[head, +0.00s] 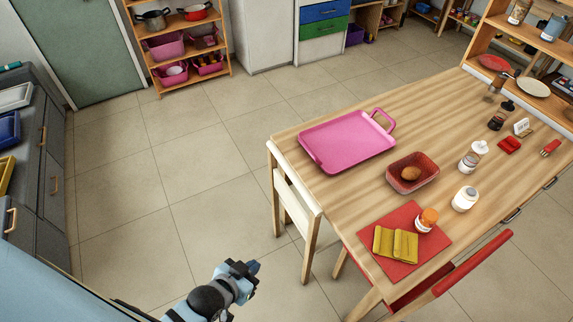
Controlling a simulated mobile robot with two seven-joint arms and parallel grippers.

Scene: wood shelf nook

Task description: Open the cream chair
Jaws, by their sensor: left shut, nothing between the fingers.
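The cream chair (297,203) stands at the left end of the wooden table, close against the table's edge. Its pale back panel and wooden legs show; most of its seat is hidden under the tabletop. My left gripper (253,268) is at the bottom of the head view, over the floor, to the left of and nearer than the chair. It is shut, empty and apart from the chair. My right gripper is not in view.
The table (345,195) holds a pink tray (348,140), a red dish (412,174), jars and a red mat (417,257). A red chair (475,263) stands at its near side. Dark drawers (50,165) line the left. The tiled floor between (165,170) is clear.

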